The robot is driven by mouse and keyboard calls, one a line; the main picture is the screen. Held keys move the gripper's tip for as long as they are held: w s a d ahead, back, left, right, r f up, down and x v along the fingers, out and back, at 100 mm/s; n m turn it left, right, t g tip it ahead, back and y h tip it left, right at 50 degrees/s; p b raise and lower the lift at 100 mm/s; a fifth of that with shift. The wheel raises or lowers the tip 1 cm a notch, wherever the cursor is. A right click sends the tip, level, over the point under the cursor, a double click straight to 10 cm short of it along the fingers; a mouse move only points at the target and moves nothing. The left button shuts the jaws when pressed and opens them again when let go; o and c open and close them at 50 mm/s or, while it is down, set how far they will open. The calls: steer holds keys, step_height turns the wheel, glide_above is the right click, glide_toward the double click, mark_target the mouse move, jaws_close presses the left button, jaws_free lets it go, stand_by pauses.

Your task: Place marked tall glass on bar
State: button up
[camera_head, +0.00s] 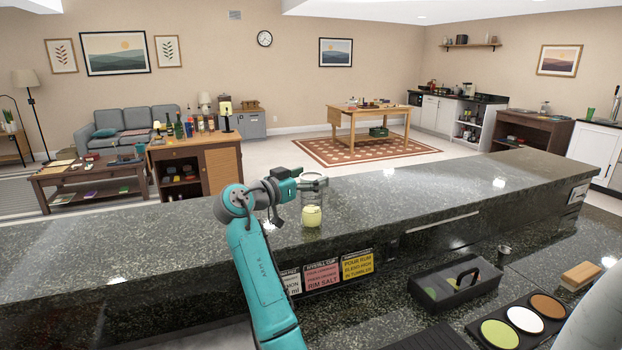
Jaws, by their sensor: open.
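A tall clear glass (318,190) stands upright on the raised dark granite bar top (420,196), near the middle of the view. Pale yellow-green contents show in its lower part. My gripper (294,184) is just left of the upper part of the glass, close to it. The gripper is open. Its fingertips are small and partly hidden, so I cannot tell whether they touch the glass. No mark on the glass can be made out.
Recipe cards (322,275) hang on the bar's near face. On the lower counter are a black caddy (455,292), a small metal cup (504,255), a wooden block (580,275) and a tray with green, white and brown discs (523,319). The bar top right of the glass is clear.

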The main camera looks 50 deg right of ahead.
steer(key=a, duration=0.4)
steer(key=w+a, duration=0.1)
steer(key=a, duration=0.2)
steer(key=shift+w, duration=0.15)
stand_by(0.3)
